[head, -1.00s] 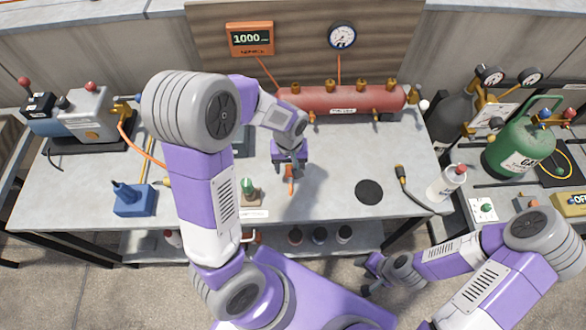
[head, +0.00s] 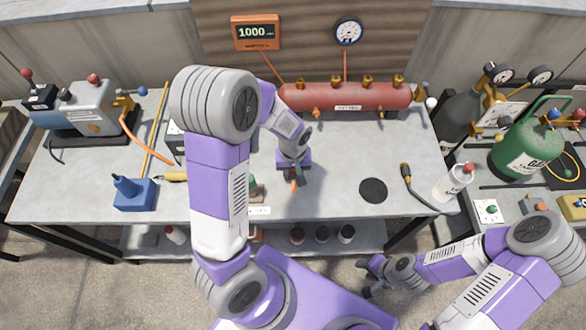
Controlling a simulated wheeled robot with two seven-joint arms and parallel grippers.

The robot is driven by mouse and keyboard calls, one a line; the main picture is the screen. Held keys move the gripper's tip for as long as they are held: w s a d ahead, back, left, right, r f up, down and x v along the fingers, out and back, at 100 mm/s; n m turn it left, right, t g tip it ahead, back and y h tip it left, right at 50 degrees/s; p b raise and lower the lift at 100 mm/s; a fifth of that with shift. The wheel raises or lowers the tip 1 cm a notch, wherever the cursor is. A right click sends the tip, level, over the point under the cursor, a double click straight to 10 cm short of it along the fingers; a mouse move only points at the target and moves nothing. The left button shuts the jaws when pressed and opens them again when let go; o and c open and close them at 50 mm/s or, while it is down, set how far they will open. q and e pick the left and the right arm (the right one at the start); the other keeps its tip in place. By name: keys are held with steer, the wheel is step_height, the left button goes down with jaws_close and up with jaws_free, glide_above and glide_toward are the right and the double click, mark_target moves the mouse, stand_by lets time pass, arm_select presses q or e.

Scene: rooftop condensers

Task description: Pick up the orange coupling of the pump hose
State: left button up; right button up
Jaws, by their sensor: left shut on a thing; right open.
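The vacuum pump (head: 88,108) stands at the left end of the bench. Its orange hose (head: 132,135) runs from the brass fitting down to the right and passes out of sight behind my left arm. My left gripper (head: 294,176) points down over the middle of the bench, in front of the red manifold. It is shut on a small orange piece (head: 294,186), whose lower end shows below the fingers. I cannot tell from this view whether this piece joins the hose. My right gripper (head: 369,276) is open and empty, low in front of the bench.
The red manifold (head: 345,96) lies along the back. A black disc (head: 373,190), a black-cabled probe (head: 407,176) and a white bottle (head: 453,182) are to the right. A blue box (head: 134,194) is at left. The bench between gripper and disc is clear.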

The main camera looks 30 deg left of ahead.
mark_target(293, 174)
arm_select(q)
jaws_close()
step_height(293, 174, up, 10)
steer(key=p, duration=0.3)
